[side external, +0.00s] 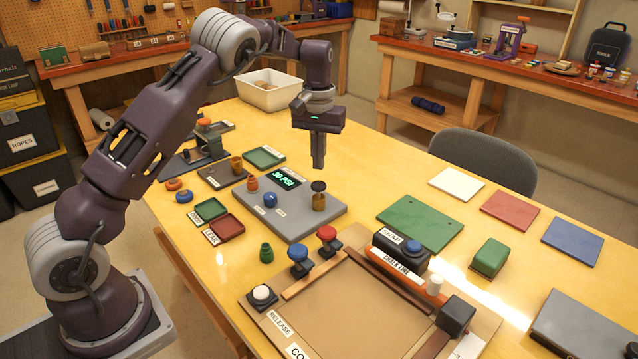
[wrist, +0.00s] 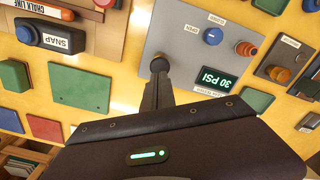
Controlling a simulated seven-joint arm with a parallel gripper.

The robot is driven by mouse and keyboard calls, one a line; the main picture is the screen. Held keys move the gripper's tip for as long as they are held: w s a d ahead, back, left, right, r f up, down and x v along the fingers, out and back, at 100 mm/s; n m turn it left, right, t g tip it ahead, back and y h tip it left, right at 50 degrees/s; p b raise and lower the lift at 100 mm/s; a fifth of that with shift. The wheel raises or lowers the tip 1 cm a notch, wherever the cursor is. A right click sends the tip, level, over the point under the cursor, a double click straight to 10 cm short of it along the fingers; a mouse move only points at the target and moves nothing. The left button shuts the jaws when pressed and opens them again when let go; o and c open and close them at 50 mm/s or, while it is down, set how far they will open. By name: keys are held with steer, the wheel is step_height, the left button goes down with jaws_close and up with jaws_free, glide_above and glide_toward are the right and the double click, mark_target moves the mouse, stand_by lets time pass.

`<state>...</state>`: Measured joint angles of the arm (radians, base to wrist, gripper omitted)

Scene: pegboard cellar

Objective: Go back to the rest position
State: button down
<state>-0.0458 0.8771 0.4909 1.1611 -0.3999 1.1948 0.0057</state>
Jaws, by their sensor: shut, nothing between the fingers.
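My gripper (side external: 318,160) hangs fingers down above the back edge of the grey pressure plate (side external: 330,213). Its fingers are together with nothing between them. In the wrist view my gripper's fingers (wrist: 157,92) point at the grey plate, close in the picture to a dark round knob. The plate carries a lit display reading 30 PSI (side external: 286,178), a blue knob (side external: 270,200), an orange-brown fitting (side external: 252,183) and a brown post with a dark knob (side external: 319,196). My gripper looks apart from all of these.
A chalk line board (side external: 345,300) with a snap block (side external: 400,252) and red and blue knobs lies in front. Green, red and blue plates and a green block (side external: 489,257) lie to the right. A white bin (side external: 268,95) stands behind. Open yellow tabletop shows between them.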

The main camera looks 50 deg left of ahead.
stand_by(0.3)
steer(key=s+d+r+m+t+h, duration=0.1)
steer(key=s+d+r, duration=0.4)
steer(key=s+r, duration=0.35)
steer(key=s+d+r+m+t, duration=0.15)
steer(key=s+d+r, duration=0.25)
steer(key=s+r, duration=0.4)
steer(key=s+d+f+m+t, duration=0.1)
steer(key=s+d, duration=0.1)
steer(key=s, duration=0.7)
steer(key=s+d+f+m+t+y, duration=0.1)
steer(key=s+d+m+t, duration=0.1)
steer(key=s, duration=0.8)
steer(key=shift+s+d, duration=0.2)
steer(key=shift+d, duration=0.35)
steer(key=shift+m, duration=0.25)
